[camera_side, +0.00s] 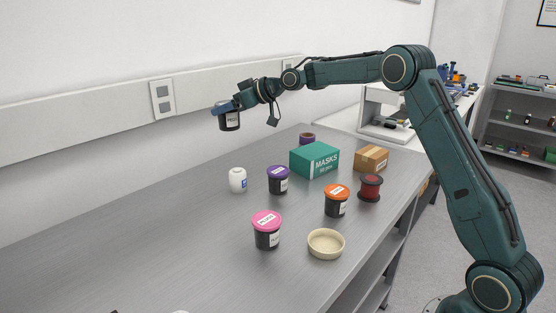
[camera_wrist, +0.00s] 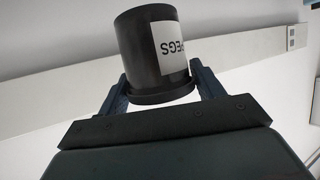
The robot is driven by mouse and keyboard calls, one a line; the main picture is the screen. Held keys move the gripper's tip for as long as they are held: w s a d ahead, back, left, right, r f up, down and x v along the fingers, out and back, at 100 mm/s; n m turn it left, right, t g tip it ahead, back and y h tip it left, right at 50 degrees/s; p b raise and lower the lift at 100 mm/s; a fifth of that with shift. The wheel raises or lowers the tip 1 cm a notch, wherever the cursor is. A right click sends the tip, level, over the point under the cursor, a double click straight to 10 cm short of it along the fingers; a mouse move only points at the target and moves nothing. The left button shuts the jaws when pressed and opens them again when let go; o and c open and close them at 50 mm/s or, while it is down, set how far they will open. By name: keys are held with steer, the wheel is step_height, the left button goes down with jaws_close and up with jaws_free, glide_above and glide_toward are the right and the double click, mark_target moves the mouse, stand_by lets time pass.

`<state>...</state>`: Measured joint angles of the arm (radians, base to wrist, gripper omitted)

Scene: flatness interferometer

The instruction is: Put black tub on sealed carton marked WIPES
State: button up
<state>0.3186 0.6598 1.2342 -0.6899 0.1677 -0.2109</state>
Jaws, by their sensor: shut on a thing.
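My gripper (camera_side: 227,106) is shut on a black tub (camera_side: 230,122) with a white label, high above the bench toward the back wall. In the wrist view the black tub (camera_wrist: 143,50) sits between the two fingers of my gripper (camera_wrist: 160,92); its label reads PEGS, upside down in that picture. A green carton (camera_side: 314,160) on the bench is marked MASKS. A brown taped carton (camera_side: 371,158) stands to its right; I cannot read any marking on it. I see no legible WIPES marking.
On the bench stand black tubs with purple (camera_side: 278,181), orange (camera_side: 336,201) and pink (camera_side: 267,232) lids, a white jar (camera_side: 237,180), a cream bowl (camera_side: 326,244), a dark red spool (camera_side: 370,188) and a purple roll (camera_side: 307,138).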

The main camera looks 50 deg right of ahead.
steer(key=s+d+r+m+t+h, duration=0.1)
steer(key=s+d+m+h, duration=0.25)
steer(key=d, duration=0.95)
step_height(320, 180, up, 4)
steer(key=r+m+g+h, duration=0.1)
steer(key=m+g+h, duration=0.2)
steer(key=m+h, duration=0.8)
glide_above(373, 151)
step_height(373, 151, down, 16)
steer(key=shift+a+n+h, duration=0.15)
steer(key=shift+n+h, duration=0.2)
steer(key=shift+w+f, duration=0.1)
steer(key=shift+f, duration=0.1)
steer(key=shift+f, duration=2.05)
steer(key=shift+f, duration=0.15)
steer(key=o, duration=1.1)
steer(key=shift+c, duration=0.2)
